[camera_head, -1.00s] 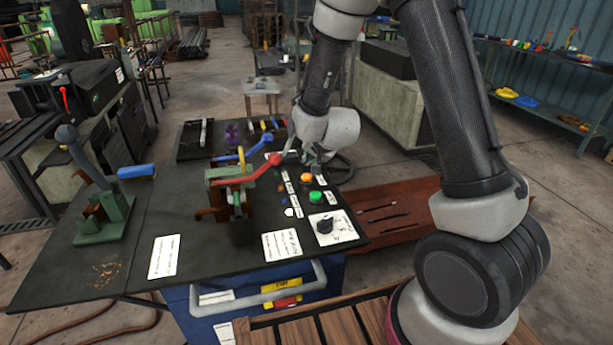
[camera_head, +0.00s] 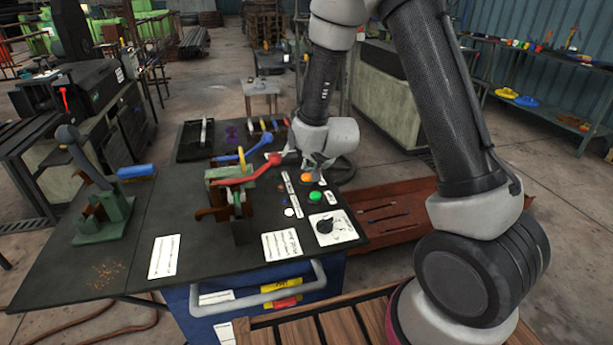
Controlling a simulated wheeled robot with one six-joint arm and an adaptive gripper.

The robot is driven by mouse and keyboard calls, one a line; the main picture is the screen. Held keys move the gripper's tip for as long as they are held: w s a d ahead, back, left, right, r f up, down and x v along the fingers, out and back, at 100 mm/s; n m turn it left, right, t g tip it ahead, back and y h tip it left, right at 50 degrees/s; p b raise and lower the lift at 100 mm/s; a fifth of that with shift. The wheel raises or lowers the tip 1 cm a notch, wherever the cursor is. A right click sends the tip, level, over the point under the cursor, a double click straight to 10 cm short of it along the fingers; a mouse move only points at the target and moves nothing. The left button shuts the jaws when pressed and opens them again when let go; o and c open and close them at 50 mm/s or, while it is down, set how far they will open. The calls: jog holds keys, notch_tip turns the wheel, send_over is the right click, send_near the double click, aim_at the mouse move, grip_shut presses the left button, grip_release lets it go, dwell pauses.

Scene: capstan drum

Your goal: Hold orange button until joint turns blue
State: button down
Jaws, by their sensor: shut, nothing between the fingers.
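The orange button (camera_head: 306,178) is on the right side of the dark bench top, just behind a green button (camera_head: 315,196). My gripper (camera_head: 316,174) is shut and empty, pointing down at the right edge of the orange button. I cannot tell whether its tips touch or press the button. A clamp fixture (camera_head: 230,193) with red, blue and yellow levers stands left of the buttons. I see no part that I can tell for sure is the joint; nothing at the fixture's middle clearly shows as blue apart from the blue lever (camera_head: 229,158).
The red lever (camera_head: 262,163) reaches close to my gripper's left. A black knob (camera_head: 325,226) on a white plate sits in front of the buttons. White labels lie on the bench top (camera_head: 200,220).

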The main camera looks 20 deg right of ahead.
dwell(0.8)
jog(key=shift+f, duration=0.4)
jog(key=shift+f, duration=0.55)
dwell(1.1)
jog(key=shift+r, duration=0.1)
dwell(1.5)
jog(key=shift+r, duration=0.85)
jog(key=shift+r, duration=0.1)
jog(key=shift+r, duration=2.45)
